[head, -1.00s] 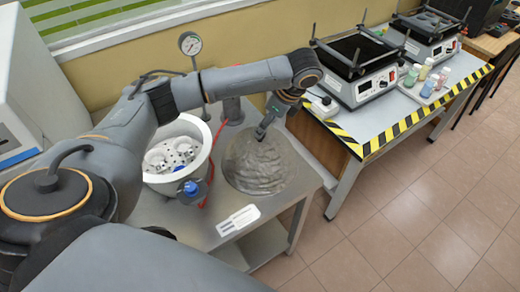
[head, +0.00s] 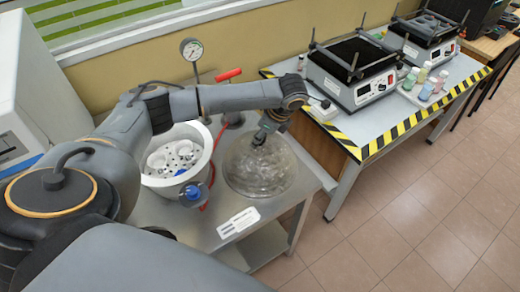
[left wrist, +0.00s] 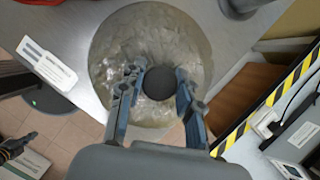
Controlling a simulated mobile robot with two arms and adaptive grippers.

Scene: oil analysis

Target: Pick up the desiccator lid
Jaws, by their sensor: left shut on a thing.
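The desiccator lid (head: 258,172) is a clear glass dome at the right side of the grey metal table, beside the desiccator bowl. In the left wrist view the lid (left wrist: 112,55) is a round, glassy disc seen from above, with a dark round knob (left wrist: 155,82) at its middle. My left gripper (head: 262,132) is at the lid's top in the head view. In the left wrist view my left gripper (left wrist: 157,92) has one finger on each side of the knob and is shut on it. I cannot tell whether the lid's rim touches the table.
The white desiccator bowl (head: 205,150), with a blue-knobbed valve (head: 192,191), stands left of the lid. A red-handled valve (head: 229,76) and a gauge (head: 190,48) stand behind. A white label (head: 238,222) lies in front. A striped-edge bench (head: 375,135) is at right.

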